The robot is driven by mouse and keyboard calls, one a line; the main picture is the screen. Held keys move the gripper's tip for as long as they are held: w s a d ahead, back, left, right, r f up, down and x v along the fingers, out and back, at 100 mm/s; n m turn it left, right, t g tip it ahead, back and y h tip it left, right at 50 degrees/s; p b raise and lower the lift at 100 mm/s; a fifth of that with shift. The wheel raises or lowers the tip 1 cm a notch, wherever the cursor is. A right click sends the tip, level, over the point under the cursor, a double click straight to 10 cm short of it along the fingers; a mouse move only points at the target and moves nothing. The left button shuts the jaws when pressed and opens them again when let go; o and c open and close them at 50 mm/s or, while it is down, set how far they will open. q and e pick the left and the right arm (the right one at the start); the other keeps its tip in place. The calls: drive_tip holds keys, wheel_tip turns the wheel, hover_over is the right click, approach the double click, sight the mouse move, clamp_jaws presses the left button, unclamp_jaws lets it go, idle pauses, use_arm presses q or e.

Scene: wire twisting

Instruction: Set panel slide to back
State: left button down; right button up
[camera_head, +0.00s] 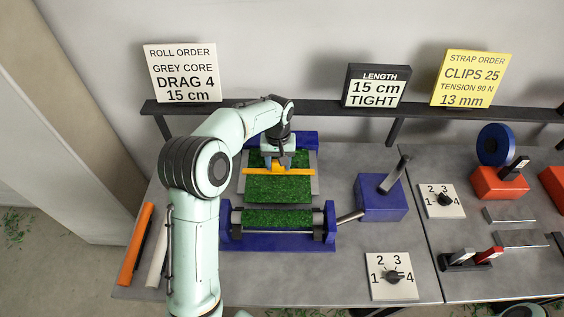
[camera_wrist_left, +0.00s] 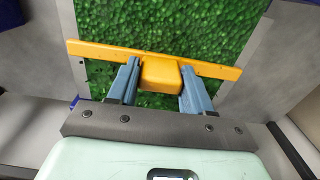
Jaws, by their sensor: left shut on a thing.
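The panel slide is a yellow bar (camera_head: 300,171) with a raised block in its middle, lying across the green turf-covered bed near its far part in the head view. In the left wrist view the yellow bar (camera_wrist_left: 215,70) spans the green surface, slightly tilted. My left gripper (camera_head: 277,165) reaches down to it from above. In the left wrist view its two blue-grey fingers (camera_wrist_left: 155,85) are on either side of the yellow block (camera_wrist_left: 160,74), shut on it. My right gripper is not seen.
A blue roller frame (camera_head: 228,240) stands at the near end of the bed. A blue box with a lever (camera_head: 382,200) is to its right. Numbered dials (camera_head: 391,290) and (camera_head: 428,207) sit further right. Orange and white rolls (camera_head: 135,245) lie at the left edge.

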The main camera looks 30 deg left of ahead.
use_arm(q)
drive_tip(key=shift+w+a+r, duration=0.15)
drive_tip(key=shift+w+r, duration=0.1)
drive_tip(key=c, duration=0.5)
unclamp_jaws()
drive_tip(key=shift+f, duration=0.15)
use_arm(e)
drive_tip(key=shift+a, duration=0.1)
use_arm(q)
wheel_tip(320, 180, up, 12)
drive_tip(key=shift+p, duration=0.75)
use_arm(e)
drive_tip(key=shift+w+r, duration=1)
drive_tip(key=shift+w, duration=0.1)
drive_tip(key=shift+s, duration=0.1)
